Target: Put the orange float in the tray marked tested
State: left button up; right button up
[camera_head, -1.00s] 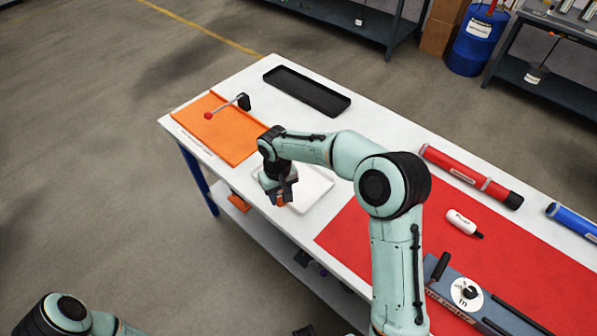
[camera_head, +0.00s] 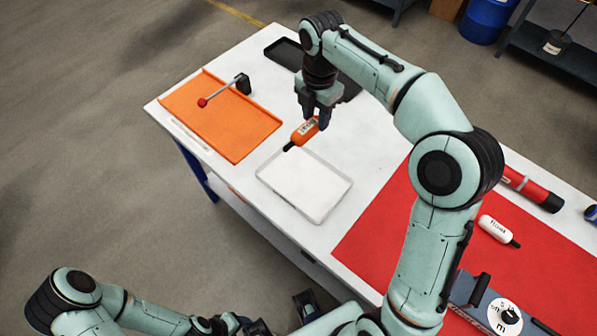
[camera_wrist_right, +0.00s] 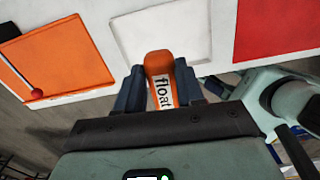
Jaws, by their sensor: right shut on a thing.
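The orange float (camera_head: 303,132) has a dark tip and a white label; "float" reads on it in the right wrist view (camera_wrist_right: 160,70). My right gripper (camera_head: 317,118) is shut on it, with a finger on each side. In the head view the float appears just behind the white tray (camera_head: 305,186), which is empty. An orange tray (camera_head: 205,118) is at the left and a black tray (camera_head: 352,90) at the back, partly hidden by my right arm. I cannot read a "tested" mark on any tray. My left gripper (camera_head: 250,326) is at the bottom edge, its fingers unclear.
A lever with a red knob (camera_head: 203,102) lies over the orange tray. A red mat (camera_head: 385,235) covers the right of the table, with a white bottle (camera_head: 497,230) and a dial device (camera_head: 504,315). A red cylinder (camera_head: 533,188) lies behind. White table shows between the trays.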

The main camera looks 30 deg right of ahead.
jog(key=shift+f, duration=0.1)
pick_arm(q)
jog(key=shift+s+f+b, duration=0.25)
jog(key=shift+f+b, duration=0.3)
jog(key=shift+f, duration=0.1)
jog(key=shift+s+f+b, duration=0.2)
jog(key=shift+f+b, duration=0.4)
jog(key=shift+s+f+b, duration=0.25)
jog(key=shift+f+b, duration=0.3)
jog(key=shift+f, duration=0.1)
pick_arm(e)
jog(key=shift+f, duration=9.7)
jog(key=shift+s+f, duration=0.1)
jog(key=shift+f, duration=0.05)
jog(key=o, duration=1.1)
jog(key=shift+o, duration=0.2)
pick_arm(q)
jog(key=shift+w+r+p, duration=0.3)
jog(key=shift+r+p, duration=0.55)
jog(key=shift+r, duration=0.1)
pick_arm(e)
notch_tip(320, 180, up, 12)
